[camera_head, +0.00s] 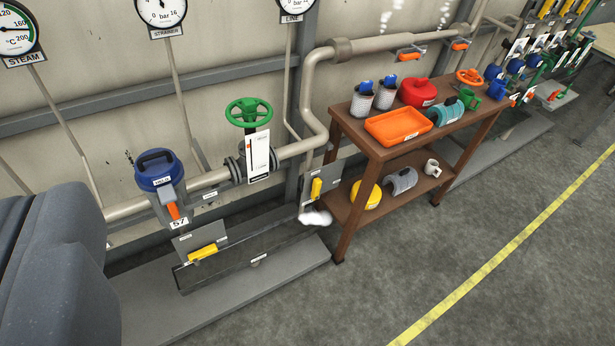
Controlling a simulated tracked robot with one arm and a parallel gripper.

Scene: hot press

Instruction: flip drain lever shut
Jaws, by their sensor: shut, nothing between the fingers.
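Two yellow levers sit low along the pipework. One yellow lever (203,251) lies nearly level, slightly tilted, on a grey plate (187,241) above a dark trough (235,265). The other yellow lever (316,188) stands nearly upright on a second grey plate (327,180); a white puff of vapour (315,218) hangs just below it. The labels beside them are too small to read, so I cannot tell which is the drain lever. My gripper is not visible, and nothing is seen touching either lever.
A blue-topped unit (157,170) with an orange lever and a green handwheel valve (248,112) stand on the pipe. A brown wooden table (375,147) with several items is at centre right. A large dark grey shape (50,265) fills the lower left. The floor at lower right is clear.

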